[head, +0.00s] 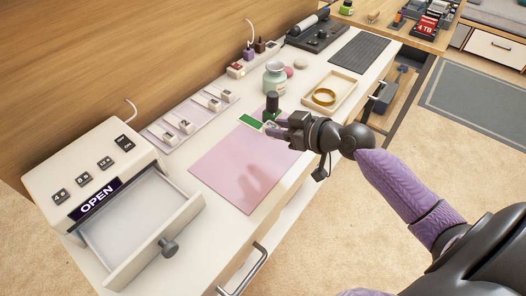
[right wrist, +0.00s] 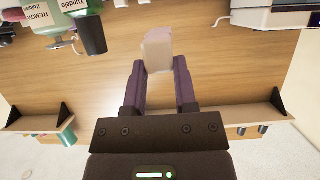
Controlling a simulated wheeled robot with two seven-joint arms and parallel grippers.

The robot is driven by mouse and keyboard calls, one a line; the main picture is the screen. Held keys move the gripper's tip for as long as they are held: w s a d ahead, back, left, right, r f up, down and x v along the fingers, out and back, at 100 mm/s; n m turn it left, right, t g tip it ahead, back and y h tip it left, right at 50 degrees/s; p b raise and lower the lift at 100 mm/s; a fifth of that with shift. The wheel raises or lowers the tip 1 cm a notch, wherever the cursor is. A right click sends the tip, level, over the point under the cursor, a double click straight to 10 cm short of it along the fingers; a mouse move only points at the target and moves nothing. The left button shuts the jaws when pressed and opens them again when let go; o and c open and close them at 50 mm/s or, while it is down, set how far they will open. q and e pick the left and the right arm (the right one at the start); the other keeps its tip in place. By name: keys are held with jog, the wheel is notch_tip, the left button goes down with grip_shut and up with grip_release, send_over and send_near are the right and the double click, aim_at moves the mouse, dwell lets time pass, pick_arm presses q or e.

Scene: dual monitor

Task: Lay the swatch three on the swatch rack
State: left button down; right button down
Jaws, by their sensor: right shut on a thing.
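My right gripper (head: 275,129) is over the far right part of the pink mat, coming in from the right. In the right wrist view, its fingers (right wrist: 159,75) are shut on a small pale, blocky piece (right wrist: 158,50), likely a swatch. No number is readable on it. The likely swatch rack is a pale lilac strip (head: 164,134) along the back of the desk, left of the gripper. Several small white pieces sit on it in two groups, with a bare stretch between. The gripper and its piece are apart from the strip. My left gripper is not in view.
A pink mat (head: 233,172) covers the middle of the desk. A dark-capped green bottle (head: 272,103) stands close behind the gripper, by a green card (head: 250,121). A pale remover jar (head: 274,78) and tray (head: 345,95) stand beyond. An open drawer box (head: 155,229) is at left.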

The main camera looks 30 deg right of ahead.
aim_at(278, 160)
notch_tip(278, 160, down, 8)
jog(key=b, duration=0.3)
jog(key=shift+r, duration=0.35)
jog(key=c, duration=0.8)
grip_release()
jog(key=shift+f+b, duration=0.2)
jog(key=shift+b, duration=0.1)
jog(key=o, duration=0.4)
